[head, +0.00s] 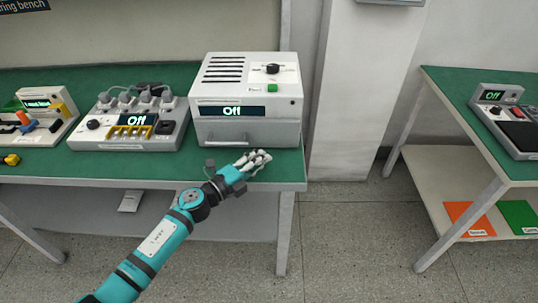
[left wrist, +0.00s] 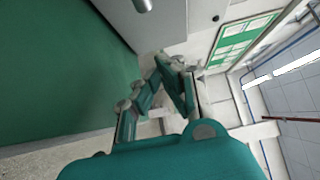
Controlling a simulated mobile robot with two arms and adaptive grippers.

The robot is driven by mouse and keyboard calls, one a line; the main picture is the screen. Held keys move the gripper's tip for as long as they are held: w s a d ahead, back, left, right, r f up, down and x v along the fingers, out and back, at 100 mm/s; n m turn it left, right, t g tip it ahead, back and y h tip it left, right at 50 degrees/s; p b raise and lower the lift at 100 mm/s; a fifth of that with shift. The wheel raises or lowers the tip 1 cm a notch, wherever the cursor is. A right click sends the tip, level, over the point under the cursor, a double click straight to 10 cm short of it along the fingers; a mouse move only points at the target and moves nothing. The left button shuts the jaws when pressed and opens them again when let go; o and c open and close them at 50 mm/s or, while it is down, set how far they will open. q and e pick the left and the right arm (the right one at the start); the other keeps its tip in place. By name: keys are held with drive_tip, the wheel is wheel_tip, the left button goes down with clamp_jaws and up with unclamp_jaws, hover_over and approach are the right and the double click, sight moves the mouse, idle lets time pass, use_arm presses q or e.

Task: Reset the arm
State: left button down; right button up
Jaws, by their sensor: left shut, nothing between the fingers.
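My left arm (head: 158,240) comes in from the bottom left in the head view. Its left gripper (head: 262,158) is at the front edge of the green bench top (head: 170,165), just in front of the white box with the "Off" display (head: 247,100). The left gripper is shut and holds nothing. In the left wrist view the gripper fingers (left wrist: 165,62) come together at their tips, beside the green bench surface (left wrist: 60,70). My right gripper is not in view.
A grey unit with plugs and an "Off" display (head: 133,120) stands left of the white box. A smaller device (head: 38,115) is at the far left. Another green bench (head: 480,120) stands at the right with a device (head: 505,118) on it. Floor between the benches is clear.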

use_arm(q)
drive_tip(key=s+a+f+n+y, duration=0.3)
drive_tip(key=s+a+n+y, duration=0.4)
drive_tip(key=a+n, duration=0.25)
drive_tip(key=s+a+f+n+y, duration=0.2)
drive_tip(key=s+a+n+y, duration=0.5)
drive_tip(key=n, duration=0.4)
drive_tip(key=s+f+n+g+h, duration=0.1)
drive_tip(key=s+f+n+g, duration=0.3)
drive_tip(key=s, duration=0.7)
drive_tip(key=s+f+n+g, duration=0.1)
drive_tip(key=s+g, duration=0.4)
drive_tip(key=s, duration=0.6)
wheel_tip(320, 180, down, 27)
drive_tip(key=s+g, duration=0.2)
drive_tip(key=s+a+f+p, duration=0.1)
drive_tip(key=s+a+f, duration=0.2)
drive_tip(key=s+f, duration=1)
drive_tip(key=s, duration=0.3)
drive_tip(key=shift+a+f+m+g+p, duration=0.3)
drive_tip(key=shift+a+f+m+g, duration=0.05)
drive_tip(key=shift+a+f+g, duration=0.05)
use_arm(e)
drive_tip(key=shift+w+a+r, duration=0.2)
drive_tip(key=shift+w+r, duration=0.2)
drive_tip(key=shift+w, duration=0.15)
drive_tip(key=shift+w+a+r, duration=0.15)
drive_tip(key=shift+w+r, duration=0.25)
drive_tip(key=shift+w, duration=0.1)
